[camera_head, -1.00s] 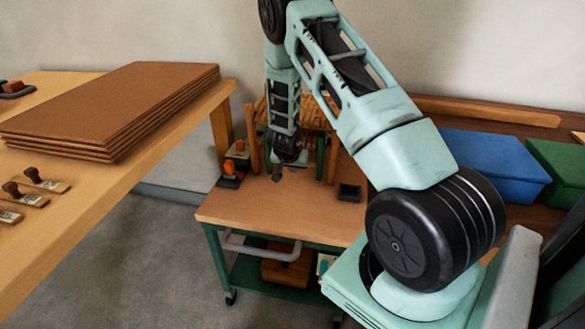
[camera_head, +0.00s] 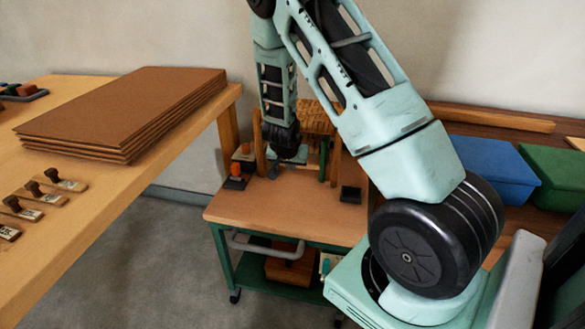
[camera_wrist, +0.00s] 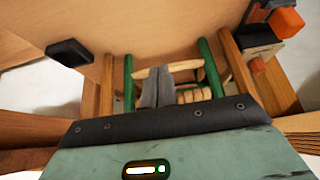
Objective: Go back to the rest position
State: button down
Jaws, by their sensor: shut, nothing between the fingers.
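My gripper (camera_head: 273,172) hangs from my raised arm over the back of the small wooden-topped cart (camera_head: 270,205), in front of the wooden stool frame. It is shut and empty; in the wrist view its two grey fingers (camera_wrist: 157,88) lie together. The stool frame (camera_head: 318,118) has wooden and green posts and a slatted or woven top, partly hidden behind my arm. In the wrist view its green posts (camera_wrist: 129,82) and pale rungs show beyond the fingers. I cannot tell whether the fingers touch it.
A small holder with an orange piece (camera_head: 236,170) stands left of my gripper, and a black box (camera_head: 350,194) stands to the right. A bench with stacked brown boards (camera_head: 125,110) is at left. Blue (camera_head: 490,170) and green (camera_head: 550,175) bins stand at right. Open floor lies between bench and cart.

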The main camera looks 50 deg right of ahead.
jog(key=shift+s+a+r, duration=0.1)
jog(key=shift+a+r, duration=0.05)
jog(key=shift+r, duration=0.15)
jog(key=s+a+r+n+y+p, duration=0.1)
jog(key=a+r+n+y, duration=0.15)
jog(key=a+r, duration=0.45)
jog(key=s+a+r+n+y+p, duration=0.1)
jog(key=a+r+n+y+p, duration=0.15)
jog(key=a, duration=0.95)
jog(key=a+r+n+y+p, duration=0.1)
jog(key=a+r+n+y, duration=0.2)
jog(key=a, duration=0.6)
jog(key=s+a+r+n+g+p, duration=0.25)
jog(key=s+a+r+n, duration=0.35)
jog(key=s+a+r, duration=0.45)
jog(key=s+r+n+h+p, duration=0.1)
jog(key=s+r+n, duration=0.1)
jog(key=s, duration=0.5)
jog(key=s+a+r+n+h+p, duration=0.1)
jog(key=s+r+n, duration=0.1)
jog(key=s, duration=0.6)
jog(key=shift+a+n+g, duration=0.2)
jog(key=shift+n+g, duration=0.15)
jog(key=shift+n, duration=0.35)
